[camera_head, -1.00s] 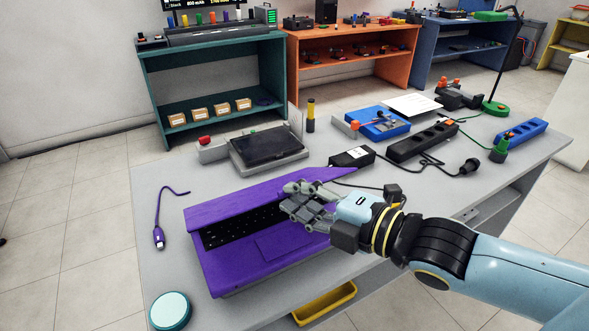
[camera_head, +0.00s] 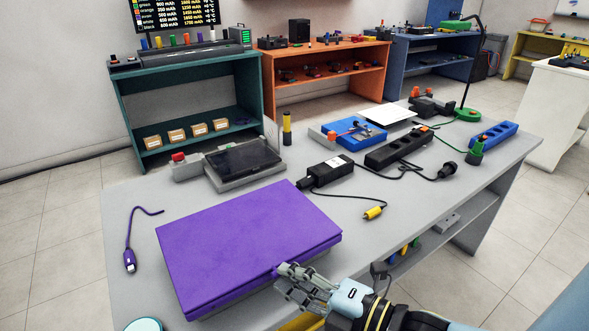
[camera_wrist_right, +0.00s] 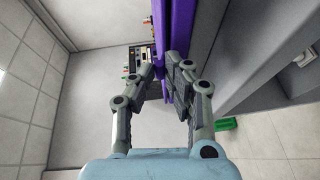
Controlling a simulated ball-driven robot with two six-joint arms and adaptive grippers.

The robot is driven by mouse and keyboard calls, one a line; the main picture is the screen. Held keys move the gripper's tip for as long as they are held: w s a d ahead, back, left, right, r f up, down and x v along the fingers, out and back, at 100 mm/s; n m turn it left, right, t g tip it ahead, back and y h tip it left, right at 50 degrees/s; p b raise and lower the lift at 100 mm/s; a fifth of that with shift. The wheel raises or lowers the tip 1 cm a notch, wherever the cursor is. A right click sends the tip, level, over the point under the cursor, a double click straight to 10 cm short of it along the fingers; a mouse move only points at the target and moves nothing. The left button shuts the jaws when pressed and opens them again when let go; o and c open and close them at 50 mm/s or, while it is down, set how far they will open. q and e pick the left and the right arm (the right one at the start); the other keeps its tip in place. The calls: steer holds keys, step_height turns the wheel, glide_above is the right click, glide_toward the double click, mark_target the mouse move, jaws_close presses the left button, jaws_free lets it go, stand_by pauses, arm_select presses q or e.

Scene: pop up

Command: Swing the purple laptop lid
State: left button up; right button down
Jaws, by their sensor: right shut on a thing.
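The purple laptop (camera_head: 245,235) lies on the grey table in the head view. Its lid is down over the base, flat or almost flat, and hides the keyboard. My right gripper (camera_head: 287,277) is at the laptop's front edge, its fingers shut on the lid's edge. In the right wrist view, the gripper (camera_wrist_right: 166,75) has one finger on each side of the purple lid (camera_wrist_right: 181,30). The exact contact is partly hidden. My left gripper is in neither view.
A purple cable (camera_head: 130,240) lies left of the laptop. A grey device with a dark screen (camera_head: 243,159), a black adapter (camera_head: 331,170) and a power strip (camera_head: 398,147) stand behind it. A yellow-tipped cable (camera_head: 373,213) lies at the right. The table's front right is mostly clear.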

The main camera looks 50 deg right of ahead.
steer(key=shift+s+d+f, duration=0.1)
steer(key=shift+s+f, duration=0.2)
steer(key=shift+f, duration=0.55)
steer(key=c, duration=1.7)
jaws_free()
steer(key=shift+c, duration=0.2)
steer(key=shift+o, duration=1.1)
steer(key=shift+w+f+g, duration=0.1)
steer(key=shift+w+g, duration=0.05)
steer(key=shift+g, duration=0.15)
steer(key=shift+o, duration=0.8)
steer(key=shift+w, duration=0.25)
steer(key=shift+s, duration=0.25)
steer(key=v, duration=1.1)
steer(key=shift+s, duration=0.15)
